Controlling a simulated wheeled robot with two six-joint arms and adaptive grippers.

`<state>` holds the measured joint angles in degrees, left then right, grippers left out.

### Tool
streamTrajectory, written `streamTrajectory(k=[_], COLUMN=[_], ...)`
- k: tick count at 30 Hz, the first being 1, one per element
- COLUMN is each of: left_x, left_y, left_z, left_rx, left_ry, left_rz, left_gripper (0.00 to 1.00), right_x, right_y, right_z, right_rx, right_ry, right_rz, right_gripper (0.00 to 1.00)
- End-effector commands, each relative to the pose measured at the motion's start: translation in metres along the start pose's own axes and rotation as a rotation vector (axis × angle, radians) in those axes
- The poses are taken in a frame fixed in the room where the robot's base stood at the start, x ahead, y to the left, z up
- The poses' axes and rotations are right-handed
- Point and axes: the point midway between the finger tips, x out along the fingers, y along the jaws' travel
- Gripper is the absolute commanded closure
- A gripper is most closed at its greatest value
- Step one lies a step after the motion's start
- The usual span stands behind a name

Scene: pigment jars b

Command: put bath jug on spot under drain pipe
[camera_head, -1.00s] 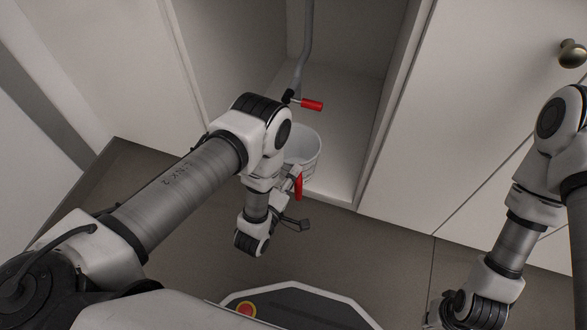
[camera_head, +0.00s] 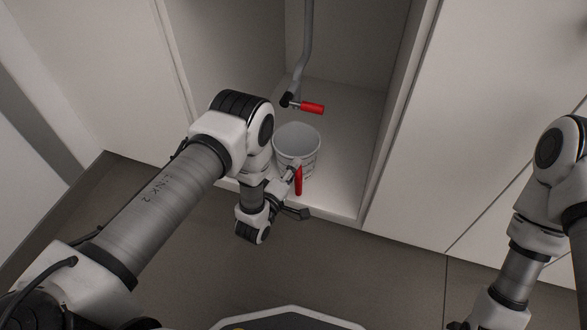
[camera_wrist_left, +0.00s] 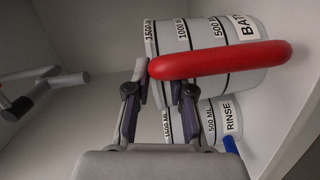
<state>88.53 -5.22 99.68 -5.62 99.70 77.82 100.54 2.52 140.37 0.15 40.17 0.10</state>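The bath jug (camera_head: 296,142) is white with volume marks and a red handle (camera_head: 298,182); it is just inside the open cabinet. In the left wrist view the bath jug (camera_wrist_left: 212,42) fills the top, its red handle (camera_wrist_left: 220,60) crossing the fingers. My left gripper (camera_wrist_left: 160,95) has its fingers around the upper end of the handle; the exact contact is hidden behind it. Whether the jug touches the floor is unclear. The grey drain pipe (camera_head: 306,45) comes down behind the jug. My right arm is at the right; its gripper is outside the frame.
A red-handled valve (camera_head: 312,108) sits at the pipe's lower end. Cabinet walls (camera_head: 400,110) flank the opening. The cabinet floor (camera_head: 345,150) right of the jug is clear.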

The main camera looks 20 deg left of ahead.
Motion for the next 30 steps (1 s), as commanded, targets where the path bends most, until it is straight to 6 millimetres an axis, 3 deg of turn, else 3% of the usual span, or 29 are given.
streamTrajectory(k=[1, 2, 13, 17, 25, 30], left_x=[0.0, 0.0, -0.002, -0.023, -0.102, -0.111], left_y=[0.0, 0.0, 0.005, 0.007, 0.011, 0.014], left_z=[0.0, 0.0, -0.001, -0.002, -0.002, -0.003], left_rx=[0.0, 0.0, 0.0, 0.0, -0.002, -0.001], left_ry=[0.0, 0.0, 0.0, 0.0, 0.0, 0.001], left_rz=[-0.001, -0.001, -0.002, -0.007, -0.009, -0.003], left_gripper=[0.61, 0.53, 0.53, 0.53, 0.53, 0.53], right_x=[0.0, 0.0, -0.004, -0.019, -0.063, -0.107], right_y=[0.0, 0.0, 0.0, 0.0, -0.001, -0.002], right_z=[0.0, 0.0, 0.0, 0.001, 0.002, 0.002], right_rx=[0.0, 0.0, 0.0, -0.002, -0.008, -0.008], right_ry=[0.0, 0.0, -0.001, -0.002, -0.006, -0.006], right_rz=[0.0, 0.0, 0.0, 0.0, -0.001, -0.001], right_gripper=[1.0, 1.0, 1.0, 1.0, 1.0, 1.0])
